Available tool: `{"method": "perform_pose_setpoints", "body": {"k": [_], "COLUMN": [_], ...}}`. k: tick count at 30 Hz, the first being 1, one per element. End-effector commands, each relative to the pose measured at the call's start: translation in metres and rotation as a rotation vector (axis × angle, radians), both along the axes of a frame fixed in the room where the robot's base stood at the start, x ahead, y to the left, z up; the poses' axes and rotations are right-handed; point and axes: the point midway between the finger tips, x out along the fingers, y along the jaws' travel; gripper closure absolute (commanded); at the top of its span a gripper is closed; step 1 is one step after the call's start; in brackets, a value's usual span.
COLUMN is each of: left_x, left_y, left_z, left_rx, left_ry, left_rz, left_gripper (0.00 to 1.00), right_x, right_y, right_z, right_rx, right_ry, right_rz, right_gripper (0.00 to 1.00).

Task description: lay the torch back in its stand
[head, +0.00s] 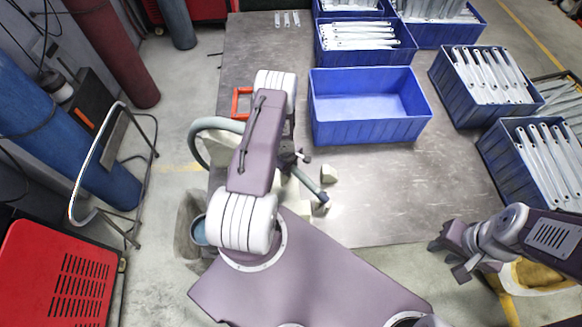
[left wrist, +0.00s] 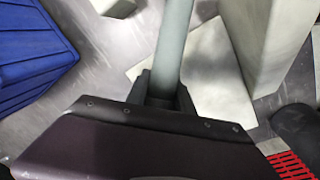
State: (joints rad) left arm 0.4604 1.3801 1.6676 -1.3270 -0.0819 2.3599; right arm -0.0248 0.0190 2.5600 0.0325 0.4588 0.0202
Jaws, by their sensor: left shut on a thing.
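The torch (head: 309,184) shows in the head view as a grey-green tube slanting down to the right from my left gripper (head: 290,158). In the left wrist view the torch (left wrist: 173,45) runs up from between the fingers of my left gripper (left wrist: 165,92), which is shut on it. Pale blocks, possibly the stand, lie under and beside it; one pale block (head: 329,173) shows to the right of the torch. My arm hides much of that area, so I cannot tell if they touch. My right gripper (head: 453,255) looks open and empty at the lower right.
An empty blue bin (head: 370,134) stands on the table (head: 400,190) right of my left arm. Blue bins of metal brackets (head: 360,36) stand behind and to the right. A grey-green hose (head: 197,140) loops left of my arm. The table's front middle is clear.

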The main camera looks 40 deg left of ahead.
Motion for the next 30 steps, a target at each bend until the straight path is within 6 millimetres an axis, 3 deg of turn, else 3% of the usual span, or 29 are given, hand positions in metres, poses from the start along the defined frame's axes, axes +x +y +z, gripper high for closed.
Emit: {"method": "perform_pose_setpoints", "body": {"k": [28, 29, 30], "left_x": [0.0004, 0.0005, 0.0005], "left_y": [0.0001, 0.0001, 0.0001], "left_z": [-0.0079, -0.0077, -0.0076], "left_rx": [0.000, 0.000, 0.000], "left_ry": [-0.001, -0.001, -0.001], "left_rz": [0.000, 0.000, 0.000], "left_gripper": [1.00, 0.66, 0.55], "right_x": [0.0000, 0.0000, 0.0000], "right_y": [0.0000, 0.0000, 0.0000], "right_z": [-0.0022, -0.0021, -0.0020], "right_rx": [0.000, 0.000, 0.000], "right_ry": [0.000, 0.000, 0.000], "right_rz": [0.000, 0.000, 0.000], "right_gripper": [0.67, 0.67, 0.67]}}
